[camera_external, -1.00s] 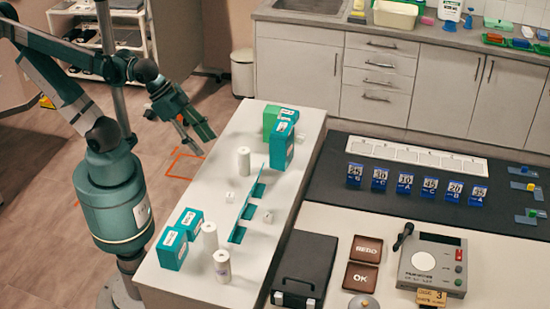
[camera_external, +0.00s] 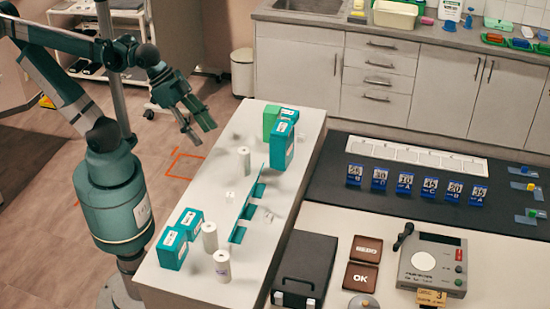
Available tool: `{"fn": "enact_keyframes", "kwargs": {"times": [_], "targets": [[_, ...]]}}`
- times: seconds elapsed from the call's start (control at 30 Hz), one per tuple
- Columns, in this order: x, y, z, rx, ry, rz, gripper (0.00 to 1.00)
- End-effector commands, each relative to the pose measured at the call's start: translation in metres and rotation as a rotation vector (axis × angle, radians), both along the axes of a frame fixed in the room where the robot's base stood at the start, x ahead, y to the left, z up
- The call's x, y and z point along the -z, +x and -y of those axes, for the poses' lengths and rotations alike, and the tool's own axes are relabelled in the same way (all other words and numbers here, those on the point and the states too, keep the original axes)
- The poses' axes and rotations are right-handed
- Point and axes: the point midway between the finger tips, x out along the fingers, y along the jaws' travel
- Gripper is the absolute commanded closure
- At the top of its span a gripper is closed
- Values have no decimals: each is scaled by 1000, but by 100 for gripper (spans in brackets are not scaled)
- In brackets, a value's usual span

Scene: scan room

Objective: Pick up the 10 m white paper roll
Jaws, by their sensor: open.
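Three white paper rolls stand upright on the white counter: one near the middle (camera_external: 244,160), and two near its front end, a rear one (camera_external: 209,237) and a front one (camera_external: 222,266). Any length markings on them are too small to read, so I cannot tell which is the 10 m roll. My gripper (camera_external: 206,137) is open and empty. It is in the air at the counter's left edge, up and left of the middle roll and apart from it.
Teal boxes stand at the counter's front left (camera_external: 172,249) and back right (camera_external: 281,146), with a green box (camera_external: 270,122) beside the latter. A teal divider (camera_external: 247,208) stands right of the middle roll. Small white cubes (camera_external: 231,196) lie nearby.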

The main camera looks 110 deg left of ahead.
Motion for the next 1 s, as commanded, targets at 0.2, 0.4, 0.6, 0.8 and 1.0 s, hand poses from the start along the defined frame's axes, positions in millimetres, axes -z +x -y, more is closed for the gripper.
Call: {"fn": "enact_keyframes", "kwargs": {"times": [0.2, 0.4, 0.6, 0.8, 1.0], "targets": [[-2, 11, 18, 97, 19, -32, 54], [-4, 27, 45, 242, 43, -74, 54], [-5, 45, 79, 417, 67, -115, 54], [-5, 61, 114, 598, 85, -147, 54], [-3, 76, 152, 784, 99, -170, 54]]}}
